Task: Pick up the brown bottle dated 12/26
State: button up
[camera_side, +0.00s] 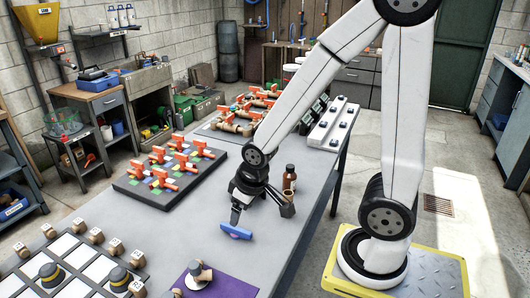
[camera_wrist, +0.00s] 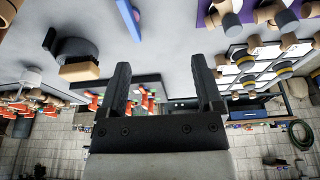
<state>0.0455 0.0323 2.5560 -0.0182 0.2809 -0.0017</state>
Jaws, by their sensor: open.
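A brown bottle (camera_side: 290,178) with a dark cap and a pale label stands upright on the grey table in the side view. It is just right of and behind my gripper as seen there. Its date is too small to read. My gripper (camera_side: 261,212) is low over the table, its fingers spread with nothing seen between them. In the wrist view my gripper (camera_wrist: 158,85) shows two dark fingers wide apart and empty. I cannot make out the bottle for sure in the wrist view.
A blue bar (camera_side: 236,231) lies beside my gripper and shows in the wrist view (camera_wrist: 129,18). A dark board with orange-handled valves (camera_side: 165,176) is left. A purple mat (camera_side: 222,284) and gridded board (camera_side: 75,262) are near the front.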

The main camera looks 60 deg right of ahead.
aim_at(292, 171)
jog(key=s+d+f+m+t+h, duration=0.1)
jog(key=d+f+m+t+h, duration=0.1)
jog(key=d, duration=0.7)
jog(key=s+d+f+m+t+h, duration=0.1)
jog(key=d+f+m+t+h, duration=0.1)
jog(key=d, duration=0.7)
jog(key=s+d+f+m+t+h, duration=0.1)
jog(key=d+f+m+t+h, duration=0.1)
jog(key=d, duration=0.8)
jog(key=shift+s+f+t+h, duration=0.15)
jog(key=shift+f+t+h, duration=0.4)
jog(key=shift+t, duration=0.25)
jog(key=shift+s+d+m+h, duration=0.25)
jog(key=shift+s+d+m, duration=0.1)
jog(key=shift+s, duration=0.1)
jog(key=shift+w, duration=0.1)
jog(key=shift+x, duration=1.25)
